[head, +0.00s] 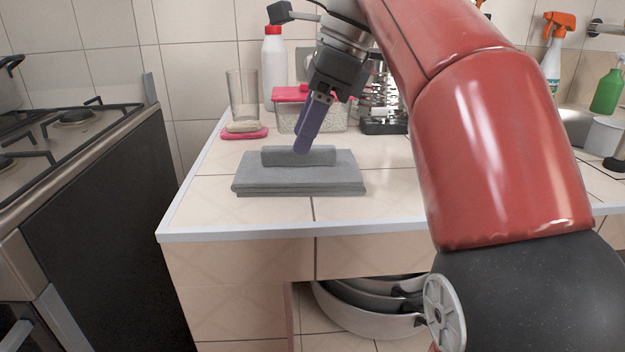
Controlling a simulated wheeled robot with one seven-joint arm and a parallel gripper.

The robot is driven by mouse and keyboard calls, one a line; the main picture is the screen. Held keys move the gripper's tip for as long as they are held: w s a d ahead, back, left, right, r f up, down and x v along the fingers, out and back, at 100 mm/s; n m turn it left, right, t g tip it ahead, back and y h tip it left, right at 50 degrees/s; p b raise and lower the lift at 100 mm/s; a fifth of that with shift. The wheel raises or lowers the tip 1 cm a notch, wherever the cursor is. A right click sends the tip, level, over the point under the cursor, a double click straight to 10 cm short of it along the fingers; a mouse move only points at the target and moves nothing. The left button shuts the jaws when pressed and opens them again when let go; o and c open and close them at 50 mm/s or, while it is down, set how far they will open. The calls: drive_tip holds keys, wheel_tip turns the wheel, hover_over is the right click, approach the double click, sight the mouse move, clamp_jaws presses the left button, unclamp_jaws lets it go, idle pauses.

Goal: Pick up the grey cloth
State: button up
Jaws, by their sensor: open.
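The grey cloth (299,182) lies folded flat on the tiled counter, near its front edge. A smaller grey rolled or folded piece (275,157) lies on top of it; I cannot tell whether it is part of the same cloth. My gripper (302,150) comes down from above, with its purple fingers tilted and their tips at the top piece. The fingers overlap each other in this view, and the gap between them is hidden. The gripper is open. I cannot tell whether the tips touch the cloth.
A stove (75,118) is at left. Spray bottles (556,50) stand at right. Pots (370,308) sit below the counter.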

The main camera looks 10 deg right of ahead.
sight(299, 162)
drive_tip(key=shift+a+f+b, duration=0.1)
drive_tip(key=shift+f+b, duration=0.3)
drive_tip(key=shift+f, duration=0.3)
drive_tip(key=shift+w+a+f+b, duration=0.1)
drive_tip(key=shift+a+f+b, duration=0.25)
drive_tip(key=shift+b, duration=0.35)
drive_tip(key=shift+f, duration=0.25)
clamp_jaws()
